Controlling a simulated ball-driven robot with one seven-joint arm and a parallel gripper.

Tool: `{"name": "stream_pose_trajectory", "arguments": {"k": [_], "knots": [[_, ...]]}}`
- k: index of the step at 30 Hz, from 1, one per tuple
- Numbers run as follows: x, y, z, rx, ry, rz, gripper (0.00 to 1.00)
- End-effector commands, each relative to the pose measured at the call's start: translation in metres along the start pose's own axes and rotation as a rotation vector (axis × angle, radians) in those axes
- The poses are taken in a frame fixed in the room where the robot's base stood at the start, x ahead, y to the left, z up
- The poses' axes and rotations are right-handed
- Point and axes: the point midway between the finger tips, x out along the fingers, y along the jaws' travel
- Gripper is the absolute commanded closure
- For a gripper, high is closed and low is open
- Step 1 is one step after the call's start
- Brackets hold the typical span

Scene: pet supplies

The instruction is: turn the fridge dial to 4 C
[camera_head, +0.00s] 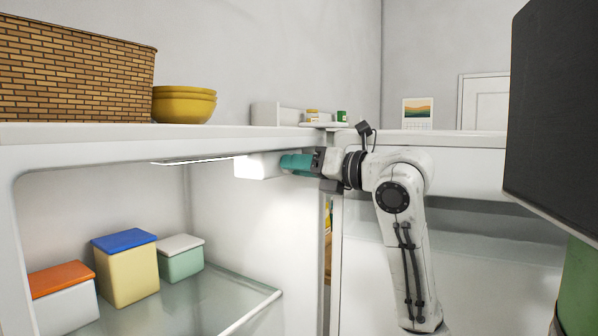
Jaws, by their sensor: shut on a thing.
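The open fridge (10,165) fills the left side of the head view. A small white control box (258,167) hangs under its ceiling by the right inner wall, beside a lit strip (200,160). My gripper (286,164) reaches in from the right, with its teal fingers against the right side of this box. The fingers are shut on the dial, which they hide. I cannot read its marks or its setting from here.
Lidded containers in orange (60,275), blue (124,239) and pale grey (180,243) stand on the glass shelf (222,290) below. A wicker basket (75,68) and yellow bowls (184,104) sit on top. A dark panel (555,110) stands at right.

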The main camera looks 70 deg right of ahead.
Motion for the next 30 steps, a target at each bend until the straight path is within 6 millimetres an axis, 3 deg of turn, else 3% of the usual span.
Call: {"name": "stream_pose_trajectory", "arguments": {"k": [5,6,12,23,30], "knots": [[0.0,0.0,0.0,-0.001,0.0,-0.001,0.99],[0.0,0.0,0.0,-0.002,0.0,0.0,0.65],[0.0,0.0,0.0,-0.002,0.0,0.0,0.46],[-0.007,-0.001,0.0,-0.004,-0.002,-0.001,0.44],[-0.047,-0.002,-0.002,-0.005,-0.004,-0.004,0.44]]}}
